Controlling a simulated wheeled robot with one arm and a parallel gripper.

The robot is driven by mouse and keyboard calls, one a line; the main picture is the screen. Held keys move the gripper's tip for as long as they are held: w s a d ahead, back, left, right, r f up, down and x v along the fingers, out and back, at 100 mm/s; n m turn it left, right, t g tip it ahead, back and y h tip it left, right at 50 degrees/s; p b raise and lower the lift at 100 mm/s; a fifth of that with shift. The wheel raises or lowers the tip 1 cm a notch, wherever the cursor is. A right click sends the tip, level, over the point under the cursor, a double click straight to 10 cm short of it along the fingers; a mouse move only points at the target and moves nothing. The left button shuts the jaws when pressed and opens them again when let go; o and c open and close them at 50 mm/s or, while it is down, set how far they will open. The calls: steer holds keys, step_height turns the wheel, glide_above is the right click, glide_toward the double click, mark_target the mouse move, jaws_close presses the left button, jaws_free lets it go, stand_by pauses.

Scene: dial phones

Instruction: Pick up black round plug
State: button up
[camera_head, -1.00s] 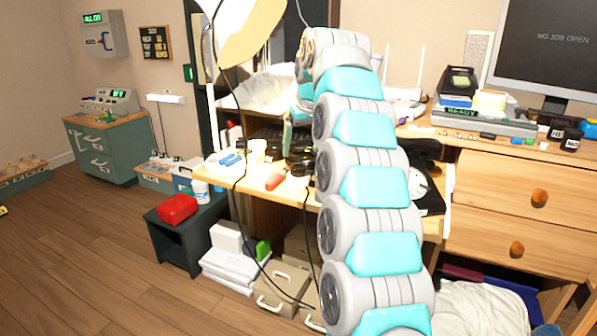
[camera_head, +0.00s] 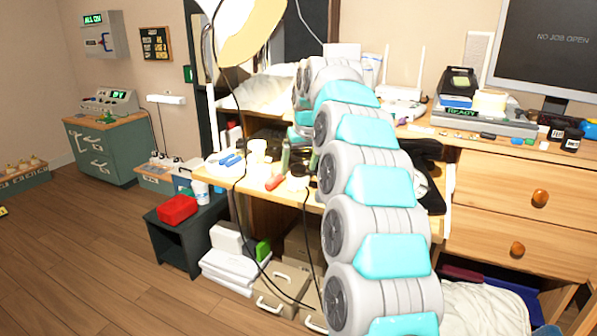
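I cannot single out a black round plug for certain. Small dark items (camera_head: 300,168) lie crowded on the wooden desk (camera_head: 262,188), partly behind my arm, and are too small to tell apart. My arm rises from the bottom centre, bends over at the top and comes down on its far side above the desk. My gripper's fingers do not show; the arm's own links hide that area. What the gripper holds, if anything, cannot be seen.
A red-handled tool (camera_head: 275,182), blue pliers (camera_head: 231,160) and a lamp (camera_head: 243,30) with a hanging cable are at the desk's left. A red box (camera_head: 177,209) sits on a dark stand (camera_head: 178,245). A monitor (camera_head: 548,50) stands right.

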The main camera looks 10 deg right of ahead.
steer(key=c, duration=1.2)
steer(key=shift+o, duration=0.2)
steer(key=shift+r, duration=0.1)
